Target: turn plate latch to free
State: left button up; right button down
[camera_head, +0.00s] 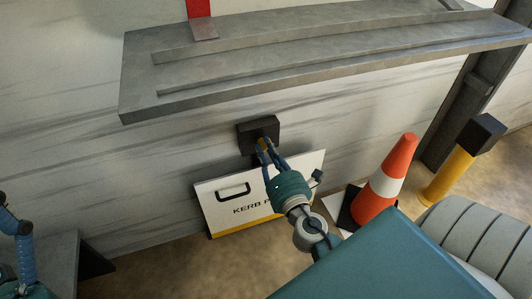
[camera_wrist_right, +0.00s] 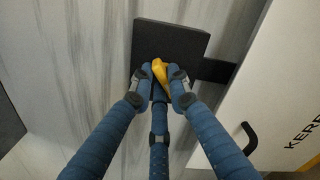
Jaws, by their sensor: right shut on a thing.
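The plate latch has a yellow knob (camera_wrist_right: 160,72) on a dark square block (camera_wrist_right: 170,42). The dark block also shows in the head view (camera_head: 258,130), on the pale streaked wall below the grey shelf. My right gripper (camera_head: 265,146) reaches up to the block with its blue fingers. In the right wrist view my right gripper (camera_wrist_right: 161,84) is shut on the yellow knob, and its fingers hide part of it. A white plate (camera_head: 222,212) marked "KERB" with a black handle is below the block. My left arm shows at the left edge; its fingertips are not visible.
A grey shelf (camera_head: 300,62) juts out above the block. An orange and white cone (camera_head: 388,180) and a yellow post (camera_head: 447,178) stand to the right. A grey cushioned seat (camera_head: 470,232) is at the lower right.

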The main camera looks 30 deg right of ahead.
jog(key=m, duration=0.2)
jog(key=m+b, duration=0.1)
jog(key=shift+d+f+m, duration=0.15)
jog(key=shift+m, duration=0.25)
jog(key=shift+d+m, duration=0.1)
jog(key=shift+m, duration=1.8)
jog(key=shift+s, duration=0.1)
jog(key=c, duration=1.7)
grip_release()
jog(key=shift+o, duration=0.2)
notch_tip(320, 180, up, 10)
